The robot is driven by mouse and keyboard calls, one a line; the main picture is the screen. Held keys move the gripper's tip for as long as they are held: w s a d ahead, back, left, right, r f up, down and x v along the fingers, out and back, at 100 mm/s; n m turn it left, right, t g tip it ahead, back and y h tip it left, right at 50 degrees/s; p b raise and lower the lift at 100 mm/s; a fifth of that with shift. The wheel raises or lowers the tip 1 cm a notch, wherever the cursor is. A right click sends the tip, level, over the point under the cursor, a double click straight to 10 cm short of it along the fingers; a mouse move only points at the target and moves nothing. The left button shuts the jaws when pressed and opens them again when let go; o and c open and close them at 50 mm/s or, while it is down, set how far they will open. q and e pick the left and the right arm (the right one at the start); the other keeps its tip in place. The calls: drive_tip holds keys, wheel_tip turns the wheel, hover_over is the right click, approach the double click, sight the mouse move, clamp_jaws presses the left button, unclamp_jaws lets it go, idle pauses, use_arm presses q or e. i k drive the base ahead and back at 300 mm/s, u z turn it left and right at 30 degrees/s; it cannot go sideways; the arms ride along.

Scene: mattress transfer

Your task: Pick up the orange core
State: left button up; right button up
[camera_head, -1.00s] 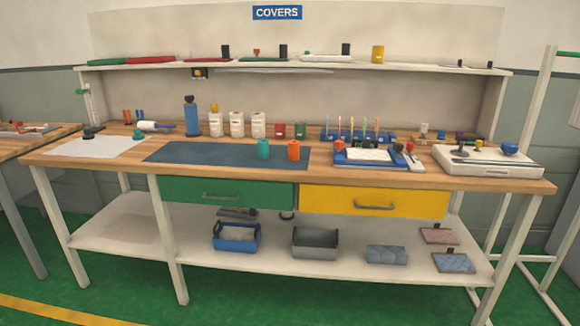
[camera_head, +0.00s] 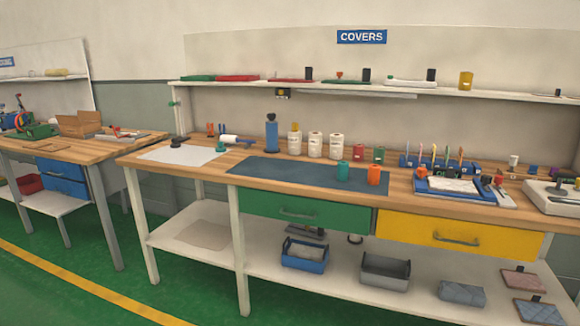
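An orange cylinder (camera_head: 374,174), which looks like the orange core, stands upright near the right end of a dark blue mat (camera_head: 300,175) on the wooden workbench. A teal cylinder (camera_head: 343,171) stands just left of it, with a small gap between them. Neither of my grippers is in the head view, so nothing here shows whether they are open or shut.
White rolls (camera_head: 315,145) and a blue bottle (camera_head: 271,132) stand behind the mat. A blue tray (camera_head: 465,189) lies to the right. A green drawer (camera_head: 300,211) and a yellow drawer (camera_head: 457,234) are shut below. A second table (camera_head: 75,154) stands left. Green floor is free in front.

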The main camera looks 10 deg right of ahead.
sight(375, 172)
drive_tip(key=u, duration=0.65)
drive_tip(key=i, duration=2.35)
drive_tip(key=z, duration=1.1)
